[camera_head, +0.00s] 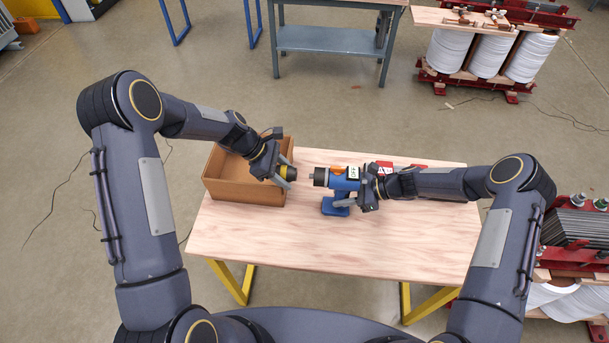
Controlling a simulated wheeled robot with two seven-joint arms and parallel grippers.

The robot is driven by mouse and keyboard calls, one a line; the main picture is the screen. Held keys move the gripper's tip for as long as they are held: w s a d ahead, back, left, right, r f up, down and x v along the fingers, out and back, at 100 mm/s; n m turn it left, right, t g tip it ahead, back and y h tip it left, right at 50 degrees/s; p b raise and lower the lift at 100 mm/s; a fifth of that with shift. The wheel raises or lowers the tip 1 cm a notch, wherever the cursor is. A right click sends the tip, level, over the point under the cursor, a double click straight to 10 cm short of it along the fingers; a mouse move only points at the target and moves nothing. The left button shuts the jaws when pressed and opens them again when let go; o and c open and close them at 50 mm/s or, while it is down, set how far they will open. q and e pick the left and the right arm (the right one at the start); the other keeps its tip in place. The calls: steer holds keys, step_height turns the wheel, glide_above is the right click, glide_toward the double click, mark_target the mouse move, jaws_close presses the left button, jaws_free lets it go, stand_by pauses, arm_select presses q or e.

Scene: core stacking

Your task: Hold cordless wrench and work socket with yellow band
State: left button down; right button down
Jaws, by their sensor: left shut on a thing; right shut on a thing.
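My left gripper (288,178) is shut on a small dark socket with a yellow band (283,171), held at the right edge of the cardboard box (228,189). My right gripper (352,197) is shut on the blue cordless wrench (338,184), which has a dark nose pointing left, an orange part on top and a blue base near the table top. The wrench's nose faces the socket, with a small gap between them. The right gripper hides part of the wrench's body. I cannot tell whether the wrench's base touches the table.
The wooden table (330,246) has yellow legs and is clear in front and at right. A red and white item (386,168) lies behind my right gripper. A grey workbench (330,40) and coil assemblies (490,55) stand further back, and stacked core parts (578,228) stand at right.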

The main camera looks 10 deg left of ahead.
arm_select(q)
steer(key=shift+a+r, duration=0.3)
steer(key=shift+r, duration=1.15)
steer(key=shift+a+r, duration=0.35)
steer(key=shift+r, duration=1.1)
steer(key=shift+a+r, duration=0.3)
steer(key=shift+r, duration=1.15)
arm_select(e)
steer(key=c, duration=1)
jaws_free()
steer(key=shift+d, duration=0.1)
steer(key=v, duration=1.1)
steer(key=shift+d+r, duration=0.25)
steer(key=shift+d, duration=0.1)
